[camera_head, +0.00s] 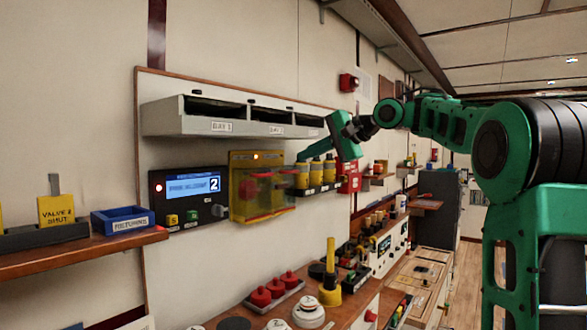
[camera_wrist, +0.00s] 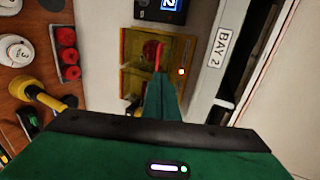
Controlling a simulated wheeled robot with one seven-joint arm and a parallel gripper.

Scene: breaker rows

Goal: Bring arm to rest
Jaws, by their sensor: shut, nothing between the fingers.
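My green arm reaches in from the right of the head view. My gripper (camera_head: 303,156) points left and slightly down, in front of the wall board (camera_head: 225,90). In the wrist view my gripper (camera_wrist: 158,80) has its green fingers together, with nothing between them. In that view the fingertips overlap the yellow box (camera_wrist: 132,85) with a see-through cover and a red knob (camera_wrist: 153,50). Whether they touch the box cannot be told. The yellow box (camera_head: 243,163) stands left of the fingertips in the head view. Several yellow breakers (camera_head: 316,172) sit just below the fingers.
A grey bay shelf (camera_head: 180,120) runs above the gripper. A display panel (camera_head: 192,210) is left of the yellow box. Below, a wooden counter (camera_head: 345,312) carries red buttons (camera_head: 261,297) and a yellow-handled tool (camera_head: 330,280). A blue tray (camera_head: 122,220) stands on the left shelf.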

